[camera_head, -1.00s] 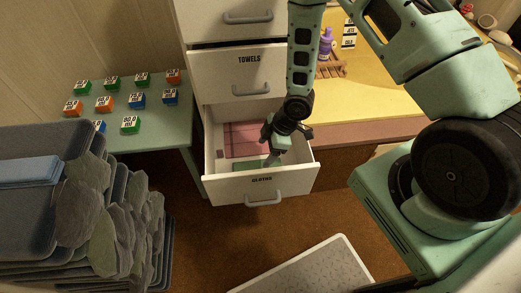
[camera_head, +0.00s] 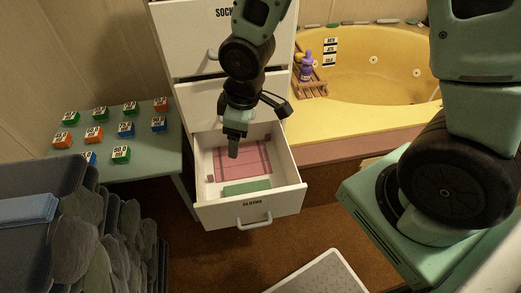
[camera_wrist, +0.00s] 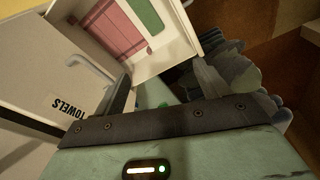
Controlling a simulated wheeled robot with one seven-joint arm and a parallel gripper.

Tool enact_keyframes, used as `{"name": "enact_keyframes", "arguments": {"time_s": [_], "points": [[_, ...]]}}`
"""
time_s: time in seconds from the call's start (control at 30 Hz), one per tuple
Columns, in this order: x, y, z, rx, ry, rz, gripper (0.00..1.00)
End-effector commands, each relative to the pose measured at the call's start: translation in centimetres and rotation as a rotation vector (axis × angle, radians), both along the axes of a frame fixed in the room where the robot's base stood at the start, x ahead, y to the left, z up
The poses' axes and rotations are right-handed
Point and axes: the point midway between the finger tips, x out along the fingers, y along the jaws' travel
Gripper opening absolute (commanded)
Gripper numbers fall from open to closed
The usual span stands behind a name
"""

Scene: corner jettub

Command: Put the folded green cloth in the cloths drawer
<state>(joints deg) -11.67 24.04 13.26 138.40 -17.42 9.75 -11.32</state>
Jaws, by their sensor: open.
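The folded green cloth (camera_head: 246,187) lies flat in the open drawer labelled "CLOTHS" (camera_head: 250,212), near its front wall. A pink cloth (camera_head: 240,160) lies behind it in the same drawer. In the wrist view the green cloth (camera_wrist: 149,16) and the pink cloth (camera_wrist: 114,28) show inside the drawer, apart from my fingers. My gripper (camera_head: 236,146) is open and empty above the drawer, clear of the green cloth. In the head view one finger and the wrist hide part of the drawer's back.
The "TOWELS" drawer (camera_wrist: 68,103) above is shut or nearly so. A green side table (camera_head: 165,140) with several labelled blocks stands at left. Dark stacked stones or cloths (camera_head: 100,235) fill the lower left. A yellow tub (camera_head: 370,75) is at right.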

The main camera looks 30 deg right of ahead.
Motion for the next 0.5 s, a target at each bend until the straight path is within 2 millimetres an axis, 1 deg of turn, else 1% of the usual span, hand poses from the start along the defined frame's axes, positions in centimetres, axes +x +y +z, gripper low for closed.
{"name": "enact_keyframes", "arguments": {"time_s": [0.03,0.07,0.1,0.17,0.2,0.33,0.4,0.5], "points": [[-1.6,0.9,2.4,-0.006,0.002,-0.028,0.74],[-2.7,1.3,3.5,-0.011,0.011,-0.048,0.74],[-4.2,1.8,5.0,-0.015,0.025,-0.075,0.74],[-6.6,2.3,6.8,-0.021,0.046,-0.113,0.74],[-8.1,2.6,7.9,-0.024,0.06,-0.137,0.74],[-12.5,3.1,10.4,-0.03,0.103,-0.192,0.74],[-14.0,3.1,11.1,-0.032,0.12,-0.214,0.74],[-15.4,3.2,11.7,-0.034,0.136,-0.228,0.74]]}}
